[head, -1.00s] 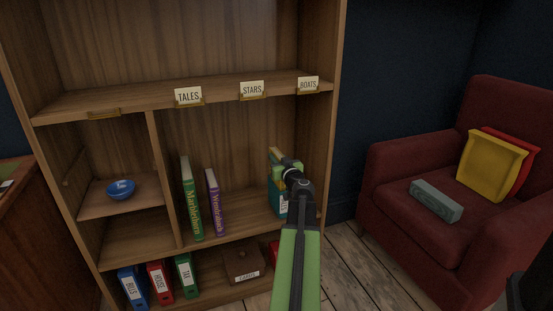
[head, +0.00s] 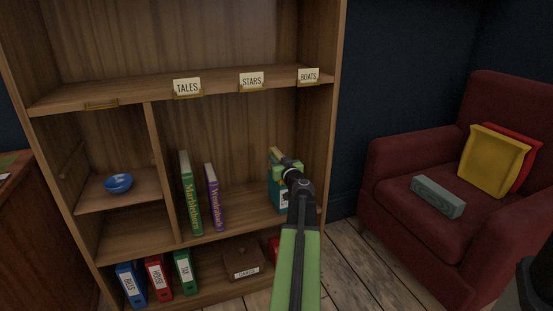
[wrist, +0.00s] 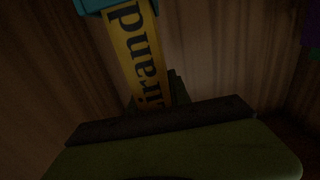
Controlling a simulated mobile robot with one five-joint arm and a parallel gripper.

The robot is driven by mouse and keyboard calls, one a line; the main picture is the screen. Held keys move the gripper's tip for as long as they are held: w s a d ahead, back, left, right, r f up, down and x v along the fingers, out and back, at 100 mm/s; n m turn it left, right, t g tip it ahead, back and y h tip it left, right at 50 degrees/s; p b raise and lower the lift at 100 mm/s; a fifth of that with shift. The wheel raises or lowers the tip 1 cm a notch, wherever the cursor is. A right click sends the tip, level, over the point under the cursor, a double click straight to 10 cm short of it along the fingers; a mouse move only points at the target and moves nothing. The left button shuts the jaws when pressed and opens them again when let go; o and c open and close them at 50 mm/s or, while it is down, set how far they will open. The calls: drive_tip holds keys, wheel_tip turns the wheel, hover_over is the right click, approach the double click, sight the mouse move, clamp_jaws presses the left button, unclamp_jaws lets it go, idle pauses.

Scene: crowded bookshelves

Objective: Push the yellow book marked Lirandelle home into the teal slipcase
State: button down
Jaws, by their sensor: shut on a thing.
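The teal slipcase (head: 276,196) stands upright at the right end of the middle shelf, with a white label low on its front. It also shows in the wrist view (wrist: 97,4), at the top edge. The yellow book (wrist: 143,55) runs from the slipcase down to my gripper, with the dark letters "irand" readable on it. The rest of its name is hidden. My gripper (head: 277,158) is at the slipcase's top in the head view. In the wrist view its jaws (wrist: 160,104) are shut on the yellow book; the near finger hides the book's lower end.
A green book (head: 190,195) and a purple book (head: 213,197) stand left of the slipcase, with free shelf between. The bookcase's right side wall (head: 318,150) is close by. The labelled shelf (head: 220,89) is above. An armchair (head: 400,170) stands right.

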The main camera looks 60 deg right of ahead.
drive_tip(key=shift+f+b, duration=2.8)
drive_tip(key=shift+f, duration=0.05)
drive_tip(key=c, duration=1.1)
unclamp_jaws()
